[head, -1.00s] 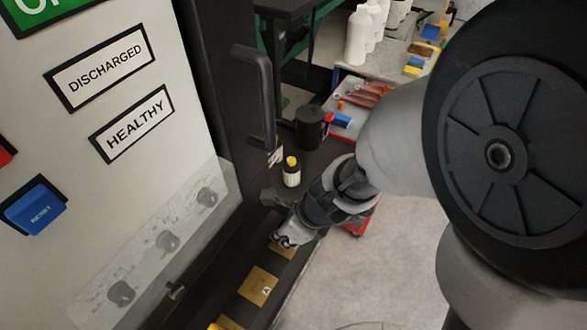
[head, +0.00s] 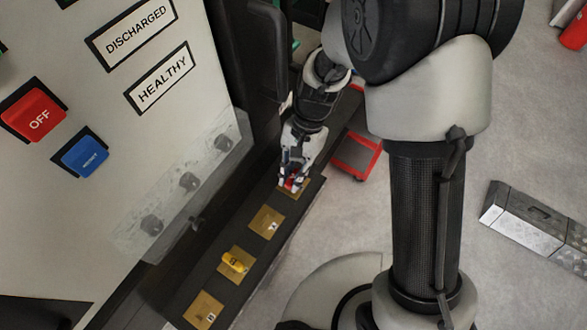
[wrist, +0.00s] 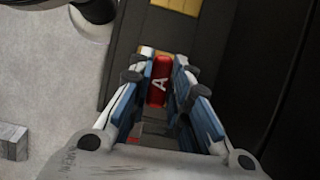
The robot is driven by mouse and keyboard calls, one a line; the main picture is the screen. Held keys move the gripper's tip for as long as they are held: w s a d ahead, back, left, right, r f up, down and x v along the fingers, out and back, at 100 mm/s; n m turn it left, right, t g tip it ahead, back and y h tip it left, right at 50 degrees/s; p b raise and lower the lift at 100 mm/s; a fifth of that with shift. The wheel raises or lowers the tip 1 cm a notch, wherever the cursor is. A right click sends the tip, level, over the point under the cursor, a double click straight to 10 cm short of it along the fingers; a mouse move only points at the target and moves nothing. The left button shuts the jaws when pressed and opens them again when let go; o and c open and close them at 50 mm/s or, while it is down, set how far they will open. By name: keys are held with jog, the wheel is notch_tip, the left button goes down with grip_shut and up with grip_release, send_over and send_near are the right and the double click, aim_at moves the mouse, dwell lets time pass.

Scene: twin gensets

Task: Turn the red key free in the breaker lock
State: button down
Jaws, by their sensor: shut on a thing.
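The red key (wrist: 158,82), marked with a white A, is between the blue-lined fingers of my gripper (wrist: 165,85) in the wrist view. My gripper is shut on it. In the head view my gripper (head: 291,183) points down at the far end of a dark ledge, with a bit of red between its fingers. It is at a brass plate (head: 296,193), partly hidden by the fingers. I cannot tell whether the key touches the plate. Which is the breaker lock is unclear.
The dark ledge (head: 247,300) carries more brass plates, one with a yellow key (head: 234,262). The pale cabinet face (head: 60,220) with a red OFF button (head: 35,112) and blue button (head: 85,156) stands left. A red tray (head: 355,157) is beyond. Floor at right is mostly open.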

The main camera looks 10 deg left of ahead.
aim_at(294, 176)
jog(key=c, duration=1.4)
grip_release()
notch_tip(294, 176, up, 8)
jog(key=p, duration=0.6)
jog(key=shift+f, duration=0.2)
jog(key=shift+f, duration=0.1)
